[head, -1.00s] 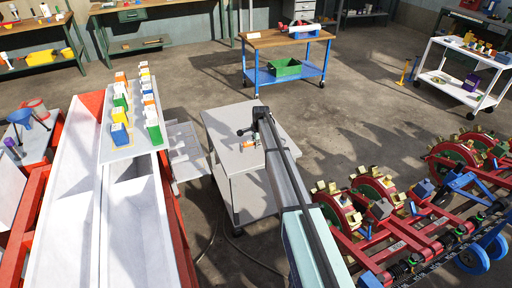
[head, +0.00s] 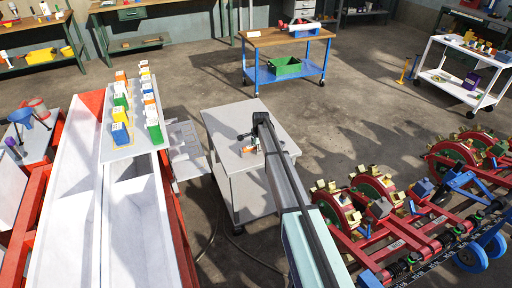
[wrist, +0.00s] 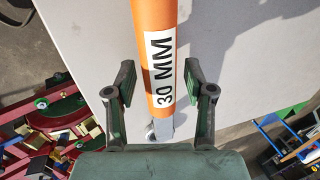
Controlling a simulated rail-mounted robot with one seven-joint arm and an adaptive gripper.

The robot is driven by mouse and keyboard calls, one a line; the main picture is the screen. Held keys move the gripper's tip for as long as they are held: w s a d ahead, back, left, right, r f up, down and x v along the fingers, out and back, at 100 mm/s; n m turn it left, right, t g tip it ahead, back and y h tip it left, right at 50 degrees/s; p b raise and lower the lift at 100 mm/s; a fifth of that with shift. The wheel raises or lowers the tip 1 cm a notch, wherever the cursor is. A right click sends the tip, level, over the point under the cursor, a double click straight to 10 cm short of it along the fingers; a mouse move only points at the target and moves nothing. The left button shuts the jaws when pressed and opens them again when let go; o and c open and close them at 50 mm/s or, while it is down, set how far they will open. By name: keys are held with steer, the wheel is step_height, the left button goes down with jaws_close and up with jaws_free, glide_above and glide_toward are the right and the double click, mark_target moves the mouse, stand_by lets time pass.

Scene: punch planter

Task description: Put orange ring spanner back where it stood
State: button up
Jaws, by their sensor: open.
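The orange ring spanner (wrist: 156,45) shows in the wrist view, with a white "30 MM" label on its handle and a silver part at its lower end. My gripper (wrist: 160,85) is open, with one finger on each side of the handle and gaps showing between the pads and the spanner. The spanner is over the pale grey top of a cart (wrist: 85,35); whether it rests on it I cannot tell. In the head view the gripper is over that grey cart (head: 222,118), largely hidden by my arm, and only a small orange patch (head: 247,150) shows there.
A red-framed planter with green and red wheels (head: 375,188) stands right of the grey cart. A white hopper (head: 130,215) and a shelf of coloured boxes (head: 135,148) are on the left. A blue cart with a green bin (head: 286,67) stands behind. Floor between is clear.

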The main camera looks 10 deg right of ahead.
steer(key=a+b+v, duration=0.1)
steer(key=b+v, duration=0.4)
steer(key=v, duration=1.2)
steer(key=s+f+n+g, duration=0.5)
steer(key=s+f+n, duration=0.2)
steer(key=s+f, duration=2.4)
steer(key=s+f+n+g, duration=0.1)
steer(key=s+f+n, duration=0.1)
steer(key=s, duration=1.2)
steer(key=s+f+n+g, duration=0.2)
steer(key=s+f+n, duration=0.1)
steer(key=s, duration=1.1)
steer(key=s+f+n+g, duration=0.1)
steer(key=s+f+n, duration=0.2)
steer(key=s, duration=1.2)
steer(key=shift+a+g+h, duration=0.25)
steer(key=shift+g+h, duration=0.15)
steer(key=shift+f, duration=0.1)
